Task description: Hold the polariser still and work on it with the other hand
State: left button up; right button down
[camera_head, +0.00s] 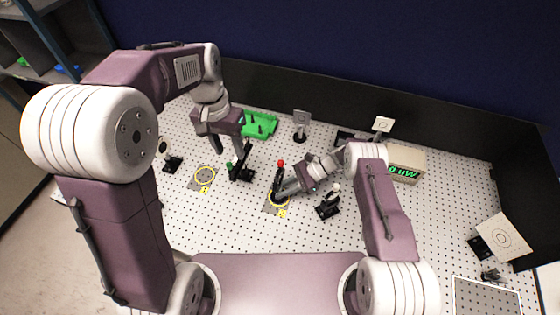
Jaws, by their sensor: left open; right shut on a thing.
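A dark upright post mount with a red top (280,172) stands at a yellow-ringed spot on the perforated board; I take it to be the polariser, but its face is too small to make out. My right gripper (281,193) reaches it from the right and is shut on its lower part, hiding some of it. My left gripper (227,151) is open and points down, to the left of the red-topped mount. Just below its fingers is a black mount with a green knob (241,172); I cannot tell whether they touch.
An empty yellow-ringed spot (204,178) lies left of the green-knobbed mount. A green tray (261,123) is behind. A black-based mount (328,207) stands close to my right forearm. A meter box (406,162) and a white target card (501,236) are at right. Black walls edge the board.

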aim_at(280, 161)
pick_arm(q)
jog(key=w+d+r+m, duration=0.1)
jog(key=w+d+m, duration=0.1)
jog(key=w+d, duration=0.6)
jog(key=shift+m, duration=0.7)
jog(key=d+f, duration=0.1)
jog(key=f, duration=0.3)
jog(key=s+d+f, duration=0.1)
jog(key=d+f, duration=0.1)
jog(key=f, duration=0.3)
jog(key=s+d+f, duration=0.1)
jog(key=d+f, duration=0.1)
jog(key=f, duration=0.3)
jog(key=shift+s+d+f, duration=0.1)
jog(key=shift+s+f, duration=0.05)
jog(key=shift+s, duration=0.1)
grip_shut()
